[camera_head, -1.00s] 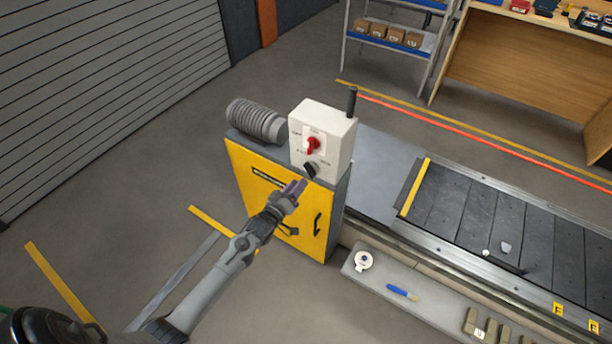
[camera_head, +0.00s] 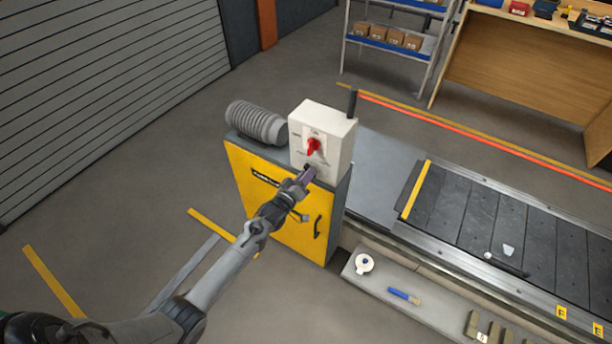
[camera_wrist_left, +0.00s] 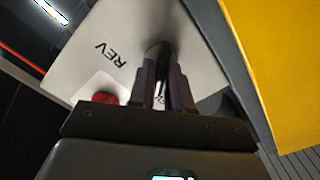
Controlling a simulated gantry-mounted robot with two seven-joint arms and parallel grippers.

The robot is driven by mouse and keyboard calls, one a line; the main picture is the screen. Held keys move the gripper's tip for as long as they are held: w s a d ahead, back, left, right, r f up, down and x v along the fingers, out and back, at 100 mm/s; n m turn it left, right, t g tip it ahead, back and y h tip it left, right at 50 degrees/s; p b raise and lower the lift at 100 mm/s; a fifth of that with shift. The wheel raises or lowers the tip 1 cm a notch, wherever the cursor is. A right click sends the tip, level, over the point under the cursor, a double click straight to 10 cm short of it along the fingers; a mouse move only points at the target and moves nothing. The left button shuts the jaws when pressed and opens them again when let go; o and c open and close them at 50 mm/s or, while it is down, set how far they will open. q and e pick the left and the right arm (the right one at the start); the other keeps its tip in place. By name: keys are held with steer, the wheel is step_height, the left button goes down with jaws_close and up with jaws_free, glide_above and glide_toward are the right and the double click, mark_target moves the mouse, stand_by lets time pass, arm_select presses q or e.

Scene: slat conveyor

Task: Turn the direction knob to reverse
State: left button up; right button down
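The black direction knob (camera_wrist_left: 162,57) is on the front of the white control box (camera_head: 341,143), below a red switch (camera_head: 313,147). In the head view my left gripper (camera_head: 308,174) is at the knob and covers most of it. In the left wrist view the two purple-grey fingers of the left gripper (camera_wrist_left: 163,85) lie on either side of the knob's handle, with very little gap, and look shut on it. The printed word REV (camera_wrist_left: 110,55) is left of the knob there. The knob's pointer mark is hidden. My right gripper is not in view.
The box stands on a yellow-fronted cabinet (camera_head: 262,185) beside a grey ribbed motor (camera_head: 257,123). The slat conveyor (camera_head: 480,215) runs to the right. A ledge in front holds a tape roll (camera_head: 364,263) and a blue-handled tool (camera_head: 404,295). The red switch (camera_wrist_left: 104,97) is close to the left gripper.

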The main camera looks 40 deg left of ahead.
arm_select(q)
jaws_close()
steer(key=shift+m, duration=0.4)
steer(key=shift+d+m+p, duration=0.1)
steer(key=shift+m+p, duration=1)
steer(key=shift+m, duration=6.4)
steer(key=shift+o, duration=2.3)
jaws_free()
